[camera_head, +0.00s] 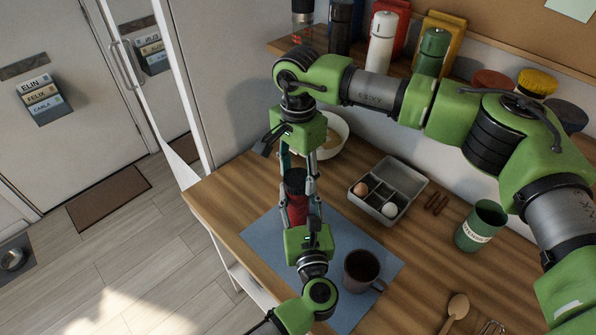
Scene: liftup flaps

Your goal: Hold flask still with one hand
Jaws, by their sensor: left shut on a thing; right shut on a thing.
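A flask (296,212) with a red body and a dark top stands on the blue-grey mat (262,238), near the left edge of the wooden counter. My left gripper (300,203) reaches up from below in the picture and is shut on the flask's red body. My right gripper (297,176) comes down from above and is shut at the flask's dark top. The fingers of both grippers cover parts of the flask, so the exact contact is partly hidden.
A dark mug (361,270) stands on the mat, right of my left gripper. A grey divided tray (386,205) with eggs, a white bowl (334,128), a green canister (481,226) and a wooden spoon (457,308) are on the counter. Several bottles stand on the shelf behind.

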